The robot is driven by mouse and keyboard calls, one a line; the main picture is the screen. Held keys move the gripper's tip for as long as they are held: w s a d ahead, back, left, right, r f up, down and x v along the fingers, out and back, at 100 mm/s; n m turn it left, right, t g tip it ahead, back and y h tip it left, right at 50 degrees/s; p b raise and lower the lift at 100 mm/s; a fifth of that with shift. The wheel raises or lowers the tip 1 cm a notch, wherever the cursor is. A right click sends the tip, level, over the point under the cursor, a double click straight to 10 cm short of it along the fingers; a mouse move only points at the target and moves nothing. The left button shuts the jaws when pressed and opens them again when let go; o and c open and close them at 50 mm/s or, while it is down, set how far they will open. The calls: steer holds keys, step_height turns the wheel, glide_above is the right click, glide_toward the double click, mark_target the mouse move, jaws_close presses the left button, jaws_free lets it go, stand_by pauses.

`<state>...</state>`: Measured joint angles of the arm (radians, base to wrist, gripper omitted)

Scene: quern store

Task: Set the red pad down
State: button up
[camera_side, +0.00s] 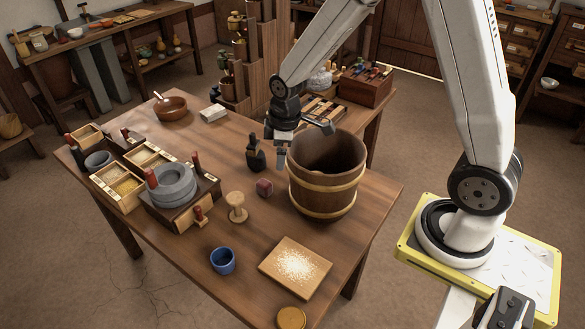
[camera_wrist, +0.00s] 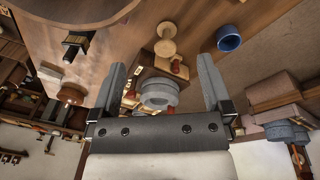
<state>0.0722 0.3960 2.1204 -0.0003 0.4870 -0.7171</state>
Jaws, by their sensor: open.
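A small dark red block (camera_side: 264,187), the only thing I see that could be the red pad, rests on the wooden table (camera_side: 235,140) in the side view. It sits between a pale wooden spool-shaped stand (camera_side: 237,205) and the big wooden bucket (camera_side: 326,175). I cannot make out the block in the wrist view. My gripper (camera_side: 280,157) is above the table, behind the block and just left of the bucket. In the wrist view my gripper (camera_wrist: 160,68) has its two fingers wide apart with nothing held between them.
A dark bottle-shaped thing (camera_side: 256,156) stands close to my gripper. A grey quern stone (camera_side: 173,186) and wooden boxes (camera_side: 118,187) fill the table's left side. A blue cup (camera_side: 223,260) and a floury board (camera_side: 296,265) are at the front. Bare tabletop lies behind the quern.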

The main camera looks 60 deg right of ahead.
steer(key=s+a+r+m+t, duration=0.1)
steer(key=s+a+r+m, duration=0.2)
steer(key=s+m, duration=0.4)
steer(key=s, duration=0.4)
steer(key=shift+s, duration=0.25)
stand_by(0.6)
